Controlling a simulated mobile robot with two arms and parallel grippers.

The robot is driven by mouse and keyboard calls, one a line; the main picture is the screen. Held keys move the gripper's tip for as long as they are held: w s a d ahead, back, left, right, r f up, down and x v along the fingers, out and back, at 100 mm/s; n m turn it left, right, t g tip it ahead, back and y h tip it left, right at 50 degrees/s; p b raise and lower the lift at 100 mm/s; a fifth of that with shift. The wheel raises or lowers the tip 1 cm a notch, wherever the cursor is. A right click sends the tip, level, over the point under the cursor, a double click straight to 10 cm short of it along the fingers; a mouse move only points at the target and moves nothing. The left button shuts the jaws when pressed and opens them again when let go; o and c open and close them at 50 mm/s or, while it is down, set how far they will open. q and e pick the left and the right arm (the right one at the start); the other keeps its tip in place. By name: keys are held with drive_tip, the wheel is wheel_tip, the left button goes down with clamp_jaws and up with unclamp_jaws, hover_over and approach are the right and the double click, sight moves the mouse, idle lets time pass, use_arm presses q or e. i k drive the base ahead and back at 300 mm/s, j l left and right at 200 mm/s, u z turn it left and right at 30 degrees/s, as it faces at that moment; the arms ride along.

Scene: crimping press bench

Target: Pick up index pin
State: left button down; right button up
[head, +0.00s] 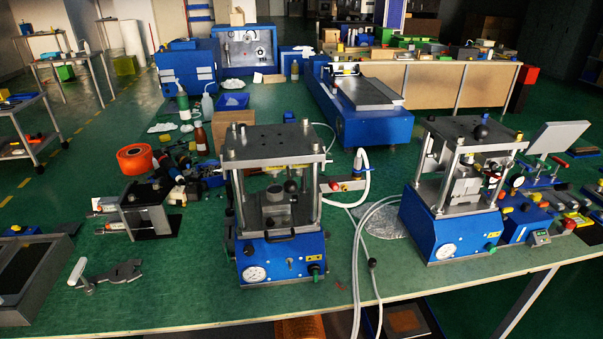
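I cannot single out the index pin with certainty in the head view. Two crimping presses with blue bases stand on the green bench: a left press (281,262) and a right press (452,236). The left press has a dark knob (291,186) between its posts. The right press has a black ball knob (481,132) at its top plate. A grey metal tool with a pale handle (108,274) lies flat at the bench's front left. Neither of my grippers shows in this view.
A dark grey tray (32,285) sits at the left edge. A metal fixture (140,212), an orange spool (134,158) and bottles stand behind. Pale hoses (362,240) run between the presses and over the front edge. Bare green bench (190,285) lies left of the left press.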

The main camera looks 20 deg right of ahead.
sight(372, 262)
drive_tip(key=z, duration=1.35)
